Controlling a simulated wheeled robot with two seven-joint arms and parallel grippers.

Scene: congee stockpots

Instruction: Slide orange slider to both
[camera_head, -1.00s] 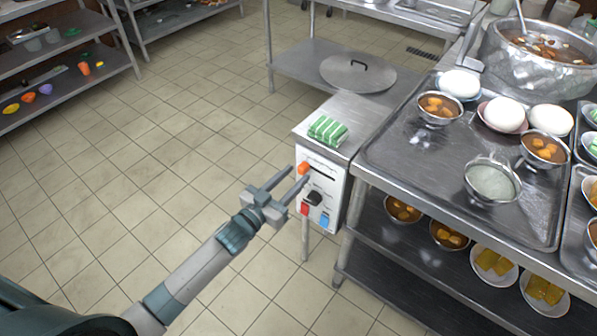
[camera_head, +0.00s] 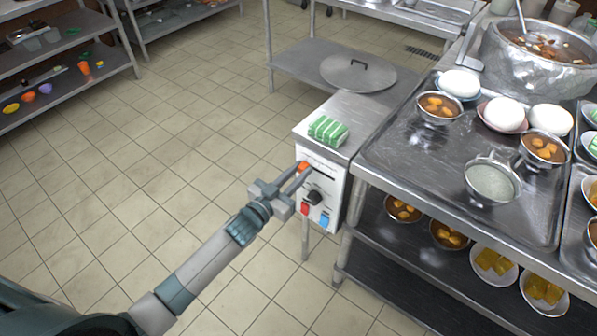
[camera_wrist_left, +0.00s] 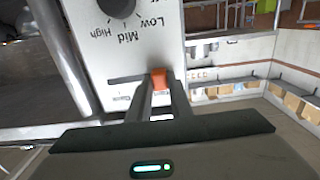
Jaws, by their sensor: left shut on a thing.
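The orange slider (camera_head: 302,166) sits at the left end of its slot, high on the front of the white control panel (camera_head: 328,188). My left gripper (camera_head: 298,172) is shut on the orange slider. In the left wrist view the slider (camera_wrist_left: 160,79) shows between the two fingertips, and the dark slot (camera_wrist_left: 126,79) runs off to the left of it. The small lettering near the slot is too blurred to read. My right gripper is in neither view.
A black knob (camera_head: 314,198), a red switch (camera_head: 305,209) and a blue switch (camera_head: 324,219) sit lower on the panel. A green striped sponge (camera_head: 328,130) lies on top of the box. A steel table (camera_head: 400,165) with bowls stands to the right. Open tiled floor lies left.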

